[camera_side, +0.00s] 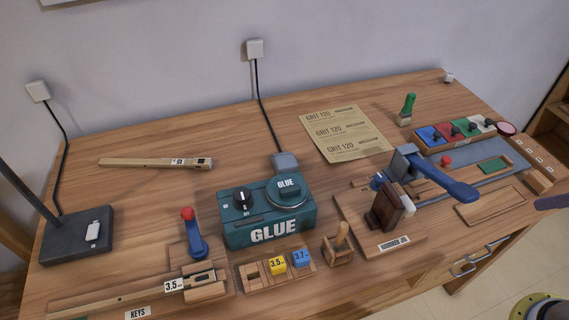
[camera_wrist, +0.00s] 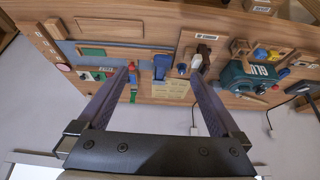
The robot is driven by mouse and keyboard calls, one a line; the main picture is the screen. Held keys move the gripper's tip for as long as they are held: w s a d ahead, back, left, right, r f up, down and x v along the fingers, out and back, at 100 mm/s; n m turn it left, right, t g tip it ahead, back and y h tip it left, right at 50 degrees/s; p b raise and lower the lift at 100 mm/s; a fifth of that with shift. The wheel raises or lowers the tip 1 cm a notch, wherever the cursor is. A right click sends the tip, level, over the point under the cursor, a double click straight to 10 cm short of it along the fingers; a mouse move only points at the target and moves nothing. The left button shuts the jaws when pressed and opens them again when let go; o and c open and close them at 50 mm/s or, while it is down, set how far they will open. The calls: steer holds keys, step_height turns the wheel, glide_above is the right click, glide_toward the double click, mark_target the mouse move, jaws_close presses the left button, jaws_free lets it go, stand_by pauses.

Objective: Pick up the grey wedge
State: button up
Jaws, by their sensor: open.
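I cannot pick out a grey wedge with certainty. In the side view only a dark tip, probably of a finger, shows at the right edge, clear of the bench.
A teal glue box (camera_side: 268,216) stands mid-bench, with a grey plug block (camera_side: 285,162) behind it. A dark brown block (camera_side: 385,210) stands on the jig. Sandpaper (camera_side: 345,133), a green-handled brush (camera_side: 407,109) and a coloured tray (camera_side: 455,132) lie farther back.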

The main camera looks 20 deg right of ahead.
steer(key=w+r+m+t, duration=0.2)
steer(key=w+r+m, duration=0.1)
steer(key=w+r, duration=0.7)
steer(key=n+g, duration=0.3)
glide_above(285, 157)
steer(key=s, duration=0.5)
step_height(285, 157, down, 23)
steer(key=x, duration=0.7)
steer(key=shift+a+f, duration=0.25)
steer(key=shift+a, duration=0.05)
steer(key=shift+d+x, duration=0.15)
steer(key=shift+x, duration=1.2)
steer(key=shift+d+x, duration=0.1)
steer(key=shift+x, duration=1.25)
steer(key=shift+w+r, duration=0.1)
steer(key=shift+w, duration=0.05)
steer(key=c, duration=1.6)
